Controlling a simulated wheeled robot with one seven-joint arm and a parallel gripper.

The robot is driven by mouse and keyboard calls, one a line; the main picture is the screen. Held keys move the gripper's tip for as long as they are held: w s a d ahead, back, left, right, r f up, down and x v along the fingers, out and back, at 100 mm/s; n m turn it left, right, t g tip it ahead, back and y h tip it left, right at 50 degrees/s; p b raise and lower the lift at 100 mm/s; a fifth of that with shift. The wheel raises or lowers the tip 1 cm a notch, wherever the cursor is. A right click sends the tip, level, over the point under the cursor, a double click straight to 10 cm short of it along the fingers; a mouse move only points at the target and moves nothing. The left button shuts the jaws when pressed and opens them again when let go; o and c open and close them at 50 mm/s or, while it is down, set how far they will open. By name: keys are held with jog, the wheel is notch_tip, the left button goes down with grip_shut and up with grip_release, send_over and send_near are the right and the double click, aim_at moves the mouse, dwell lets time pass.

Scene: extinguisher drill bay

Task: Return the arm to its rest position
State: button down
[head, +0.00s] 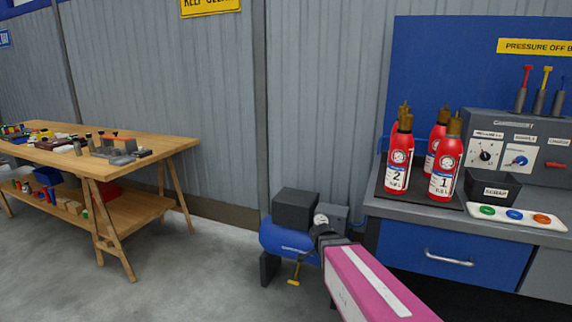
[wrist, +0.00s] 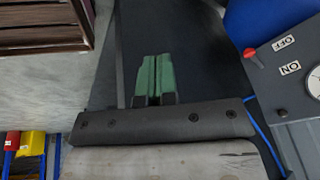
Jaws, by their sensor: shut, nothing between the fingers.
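My gripper (wrist: 153,80) shows in the wrist view as two green fingers pressed together with nothing between them, in front of a dark surface. A dark bar crosses the picture just below the fingers. In the head view my pink and white arm reaches in from the bottom right. Its dark end is in front of the blue compressor (head: 284,240), and I cannot make out the fingers there. In the wrist view a grey control box (wrist: 289,72) with a red switch and OFF and ON labels is at the right, apart from the fingers.
A wooden workbench (head: 160,146) with small parts stands at left. At right, several red extinguishers (head: 445,170) stand on a dark mat on the grey counter, with a blue drawer (head: 450,256) below. A button strip (head: 517,217) lies at the counter's front. Open floor lies between workbench and compressor.

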jog(key=s+d+r+n+g+y, duration=0.1)
jog(key=s+d+n+g+y, duration=0.1)
jog(key=s+n, duration=0.7)
jog(key=shift+s+n+y, duration=0.15)
jog(key=shift+n+y, duration=0.25)
jog(key=shift+n, duration=2.3)
